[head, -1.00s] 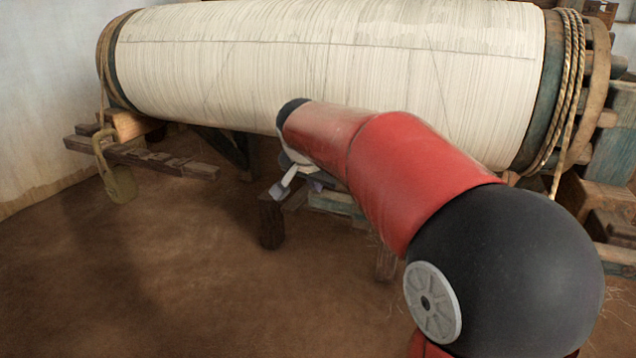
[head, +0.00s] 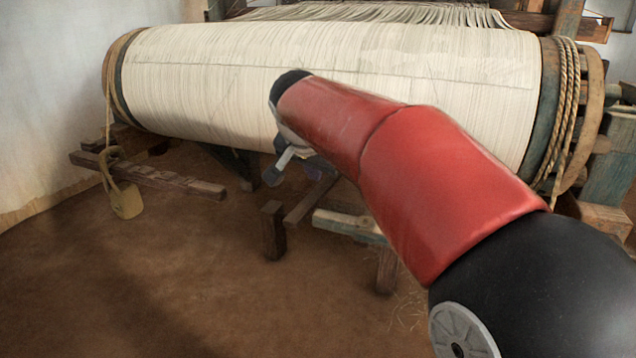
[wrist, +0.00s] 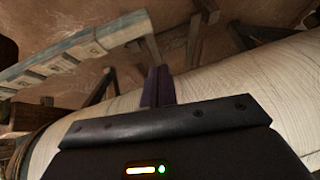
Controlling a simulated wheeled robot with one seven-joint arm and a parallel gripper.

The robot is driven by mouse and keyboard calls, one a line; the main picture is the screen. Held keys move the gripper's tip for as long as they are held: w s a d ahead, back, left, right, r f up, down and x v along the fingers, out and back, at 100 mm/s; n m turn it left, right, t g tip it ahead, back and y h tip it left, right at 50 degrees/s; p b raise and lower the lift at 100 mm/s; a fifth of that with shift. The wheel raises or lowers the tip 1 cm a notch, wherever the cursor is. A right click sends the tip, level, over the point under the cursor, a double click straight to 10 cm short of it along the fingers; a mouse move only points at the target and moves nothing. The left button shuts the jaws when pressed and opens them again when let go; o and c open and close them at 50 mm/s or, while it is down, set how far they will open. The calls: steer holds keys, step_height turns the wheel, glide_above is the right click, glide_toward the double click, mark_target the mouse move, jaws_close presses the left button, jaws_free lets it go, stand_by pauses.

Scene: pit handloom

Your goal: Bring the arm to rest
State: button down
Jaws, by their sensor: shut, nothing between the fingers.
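My gripper (wrist: 157,84) shows in the wrist view as two dark purplish fingers pressed together, with nothing between them. They stand out beyond the black wrist housing, in front of the pale warp roll of the loom. In the head view my red arm reaches from the lower right towards the roll's lower front. Whether the arm touches the roll cannot be told.
The large warp roll (head: 230,85) spans the loom's front. A rope coil (head: 562,110) wraps its right end. A yellowish weight (head: 126,202) hangs at left beside a wooden beam (head: 165,180). Low wooden posts (head: 273,230) stand beneath the roll. The brown floor (head: 130,290) at front left is clear.

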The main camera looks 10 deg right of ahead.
steer(key=s+d+n+y+p, duration=0.1)
steer(key=s+n+p, duration=0.2)
steer(key=s, duration=1.1)
steer(key=s+f+n+y+p, duration=0.1)
steer(key=s+f+n, duration=0.1)
steer(key=s+f, duration=0.2)
steer(key=s+f+n+g+p, duration=0.1)
steer(key=s+f, duration=0.3)
steer(key=s, duration=0.5)
steer(key=shift+s+n+y, duration=0.25)
steer(key=shift+n+y, duration=0.15)
steer(key=shift+n, duration=0.5)
steer(key=shift+d, duration=0.15)
